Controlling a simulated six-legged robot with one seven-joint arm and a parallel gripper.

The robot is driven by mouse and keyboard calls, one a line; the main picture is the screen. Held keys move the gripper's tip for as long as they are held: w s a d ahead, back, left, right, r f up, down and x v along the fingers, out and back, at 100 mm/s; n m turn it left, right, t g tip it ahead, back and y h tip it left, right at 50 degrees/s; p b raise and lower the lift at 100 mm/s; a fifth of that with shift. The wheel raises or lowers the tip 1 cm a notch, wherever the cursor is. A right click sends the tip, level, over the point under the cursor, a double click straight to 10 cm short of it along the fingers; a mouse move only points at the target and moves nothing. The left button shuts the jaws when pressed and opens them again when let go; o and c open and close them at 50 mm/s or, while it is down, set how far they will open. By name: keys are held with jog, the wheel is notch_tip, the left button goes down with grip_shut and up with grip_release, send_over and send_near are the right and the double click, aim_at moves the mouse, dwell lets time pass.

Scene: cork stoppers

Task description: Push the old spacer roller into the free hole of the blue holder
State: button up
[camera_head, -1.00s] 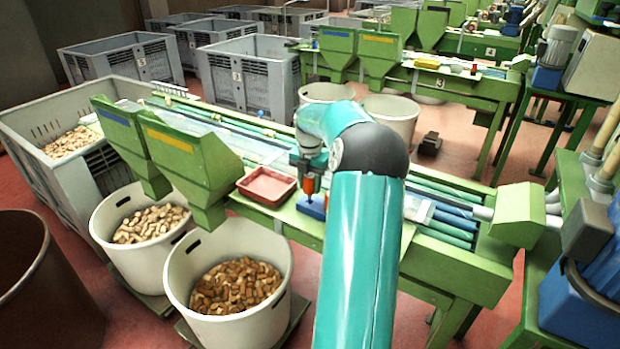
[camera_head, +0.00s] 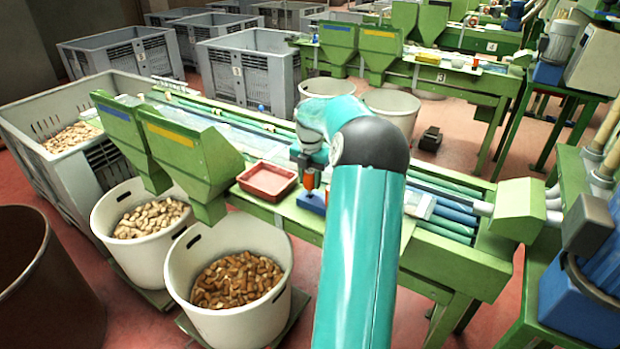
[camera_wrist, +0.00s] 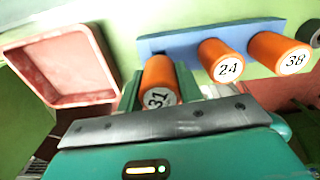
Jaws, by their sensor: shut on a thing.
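The orange roller marked 31 (camera_wrist: 158,82) is held between the green fingers of my gripper (camera_wrist: 160,88) in the wrist view. In the head view my gripper (camera_head: 309,172) points down at the blue holder (camera_head: 313,203), with orange showing at its tip. The blue holder (camera_wrist: 188,40) bears two other orange rollers, marked 24 (camera_wrist: 223,61) and 38 (camera_wrist: 281,54). Roller 31 is at the holder's left end in the wrist view. Its far end meets the holder's outline; I cannot tell how deep it sits.
A red tray (camera_head: 267,181) stands left of the holder on the green machine, also in the wrist view (camera_wrist: 64,64). A dark round object (camera_wrist: 314,35) shows at the wrist view's right edge. Green hoppers (camera_head: 188,152) and a bin of corks (camera_head: 238,283) stand left.

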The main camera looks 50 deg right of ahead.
aim_at(310, 186)
jog(key=shift+f, duration=1.6)
dwell(1.2)
jog(key=o, duration=1.1)
notch_tip(310, 186, up, 14)
jog(key=shift+f, duration=0.1)
jog(key=shift+a, duration=0.1)
